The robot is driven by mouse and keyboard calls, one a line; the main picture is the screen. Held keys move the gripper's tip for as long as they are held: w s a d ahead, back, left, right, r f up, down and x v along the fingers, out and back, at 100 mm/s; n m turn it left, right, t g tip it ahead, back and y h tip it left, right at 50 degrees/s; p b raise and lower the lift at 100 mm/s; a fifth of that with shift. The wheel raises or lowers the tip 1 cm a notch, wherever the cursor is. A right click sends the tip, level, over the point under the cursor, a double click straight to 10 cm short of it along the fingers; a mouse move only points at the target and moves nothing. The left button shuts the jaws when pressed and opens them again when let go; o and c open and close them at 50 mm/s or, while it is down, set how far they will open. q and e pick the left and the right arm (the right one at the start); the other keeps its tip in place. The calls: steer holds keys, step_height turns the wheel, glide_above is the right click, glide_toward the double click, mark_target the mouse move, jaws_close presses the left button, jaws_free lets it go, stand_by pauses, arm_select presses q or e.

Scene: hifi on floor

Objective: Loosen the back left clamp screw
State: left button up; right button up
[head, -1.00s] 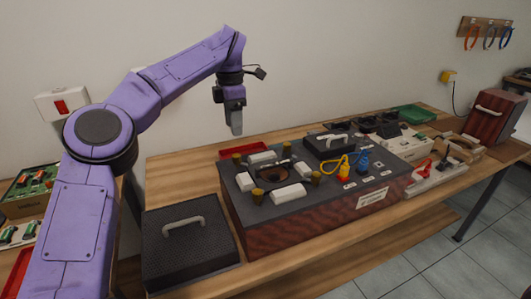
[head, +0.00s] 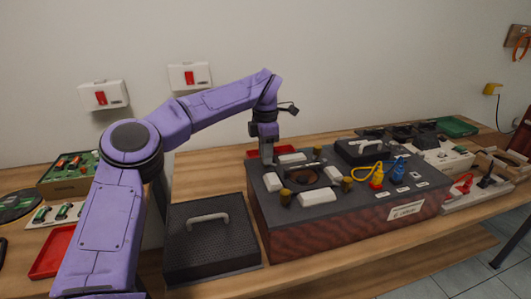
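The hifi unit (head: 350,222) has a dark top and reddish wood-look sides. A round opening (head: 304,177) in its top is ringed by white blocks and brass-coloured clamp screws. The back right screw (head: 317,152), front left screw (head: 285,197) and front right screw (head: 346,184) show clearly. My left gripper (head: 267,158) points down at the back left corner, where the back left clamp screw stands. The gripper mostly hides that screw, so contact between them cannot be told. Its finger gap cannot be made out. My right gripper is not in view.
A black lid with a grey handle (head: 208,218) lies left of the unit. A red tray (head: 287,149) lies behind it. A yellow cable (head: 362,175) and a blue plug (head: 398,170) stand on the right of the top. Two red-switch boxes (head: 190,77) hang on the wall.

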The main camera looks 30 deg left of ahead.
arm_select(q)
jaws_close()
steer(key=shift+n, duration=1.2)
steer(key=n, duration=0.2)
steer(key=shift+n, duration=0.3)
steer(key=n+b, duration=0.1)
steer(key=n, duration=0.4)
steer(key=shift+n, duration=0.3)
steer(key=n+b, duration=0.2)
steer(key=n, duration=0.3)
steer(key=shift+f, duration=0.1)
steer(key=n+b, duration=0.2)
steer(key=n, duration=0.4)
steer(key=shift+b, duration=0.35)
steer(key=shift+r, duration=0.2)
steer(key=o, duration=0.9)
jaws_free()
